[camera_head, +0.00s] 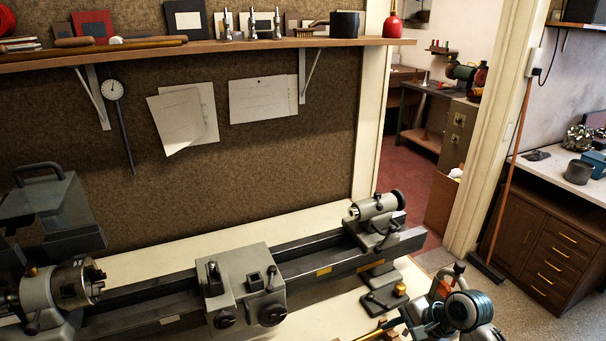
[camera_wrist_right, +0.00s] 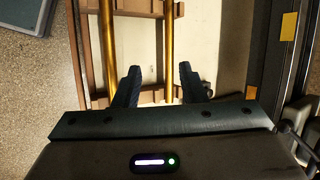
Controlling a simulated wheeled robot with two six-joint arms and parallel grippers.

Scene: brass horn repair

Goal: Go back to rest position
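My right gripper (camera_wrist_right: 160,85) is open in the right wrist view, its two dark fingers spread apart. A brass tube (camera_wrist_right: 167,40) runs lengthwise below and between the fingers, and I see no contact with them. A second brass tube (camera_wrist_right: 109,45) lies to the left, along a brown wooden rack (camera_wrist_right: 83,40). In the head view my right arm shows at the bottom right, beside the end of the lathe; its fingers are not clear there. My left gripper is not in view.
A grey lathe (camera_head: 245,290) spans the bench, with its chuck (camera_head: 75,284) at left and tailstock (camera_head: 376,208) at right. A shelf (camera_head: 200,50) of tools crosses the wall above. A doorway and a broom (camera_head: 508,170) are to the right.

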